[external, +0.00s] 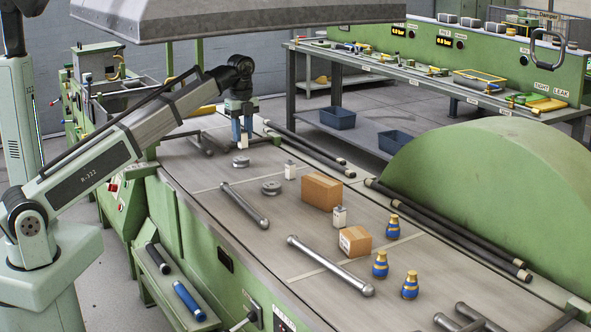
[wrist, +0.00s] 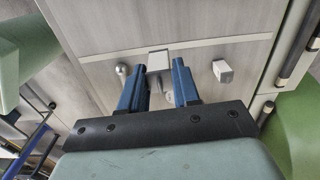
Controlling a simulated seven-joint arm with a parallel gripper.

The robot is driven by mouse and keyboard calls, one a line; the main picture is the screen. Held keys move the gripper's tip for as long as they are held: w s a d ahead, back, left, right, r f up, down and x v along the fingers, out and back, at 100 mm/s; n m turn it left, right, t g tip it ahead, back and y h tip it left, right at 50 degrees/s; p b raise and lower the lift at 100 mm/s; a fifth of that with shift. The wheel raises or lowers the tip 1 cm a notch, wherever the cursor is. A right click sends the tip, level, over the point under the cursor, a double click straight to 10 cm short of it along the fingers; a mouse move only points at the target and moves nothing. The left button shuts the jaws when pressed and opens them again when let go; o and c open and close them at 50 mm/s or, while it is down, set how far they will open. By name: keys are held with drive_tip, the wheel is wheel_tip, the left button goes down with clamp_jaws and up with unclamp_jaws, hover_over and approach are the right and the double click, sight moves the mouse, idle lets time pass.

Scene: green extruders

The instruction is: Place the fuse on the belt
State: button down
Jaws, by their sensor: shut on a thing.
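My gripper (external: 242,134) points down over the far end of the grey belt (external: 205,172). It is shut on a small white fuse (external: 243,142), whose lower part shows below the blue fingers. In the wrist view the fuse's pale face (wrist: 158,60) shows between the fingertips. I cannot tell whether the fuse touches the belt. Two similar white pieces stand on the belt, one near the grey spools (external: 290,170) and one between the cardboard boxes (external: 340,216). A white block (wrist: 222,71) also shows right of the fingers in the wrist view.
Grey spools (external: 271,187), metal rods (external: 244,204), cardboard boxes (external: 321,191) and blue-and-yellow bottles (external: 380,264) lie or stand on the belt. Dark rods (external: 446,229) line its right edge, beside a large green drum (external: 490,190). A grey hood (external: 230,18) hangs overhead.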

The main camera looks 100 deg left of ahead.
drive_tip(key=w+d+m, duration=0.5)
drive_tip(key=w+d, duration=1)
drive_tip(key=d, duration=0.6)
drive_tip(key=w+d+m, duration=0.5)
drive_tip(key=w+d, duration=0.9)
drive_tip(key=d, duration=0.7)
drive_tip(key=w+d+m, duration=0.5)
drive_tip(key=w+d, duration=1)
drive_tip(key=d, duration=0.5)
drive_tip(key=shift+d+f+m, duration=0.1)
drive_tip(key=shift+f+m, duration=0.75)
drive_tip(key=shift+f, duration=1.6)
drive_tip(key=shift+f+m, duration=0.85)
drive_tip(key=shift+f, duration=1.55)
drive_tip(key=shift+s, duration=0.1)
drive_tip(key=c, duration=0.8)
unclamp_jaws()
drive_tip(key=shift+f, duration=0.1)
